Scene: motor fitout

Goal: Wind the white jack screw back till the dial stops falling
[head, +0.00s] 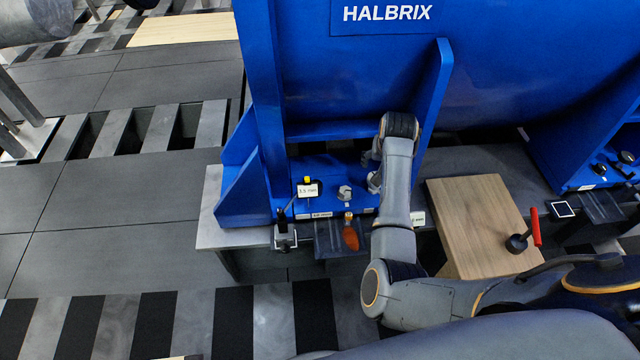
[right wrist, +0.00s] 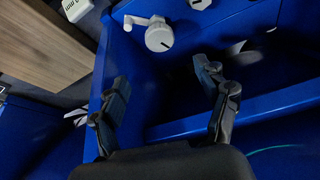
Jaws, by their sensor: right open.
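A white round knob with a dark line across its face (right wrist: 159,38) and a short side arm sits on the blue foot in the right wrist view. It looks like the white jack screw. In the head view the arm hides most of this gripper. A small white readout with a yellow top (head: 307,190) stands on the foot; its figures are hard to read. My left gripper is not in view.
The big blue HALBRIX motor (head: 390,60) rises behind the foot. A grey bolt head (head: 345,192) stands left of the arm. An orange-handled item (head: 350,236) is at the front edge. A wooden board (head: 470,215) holds a red-handled tool (head: 525,240). The floor at left is open.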

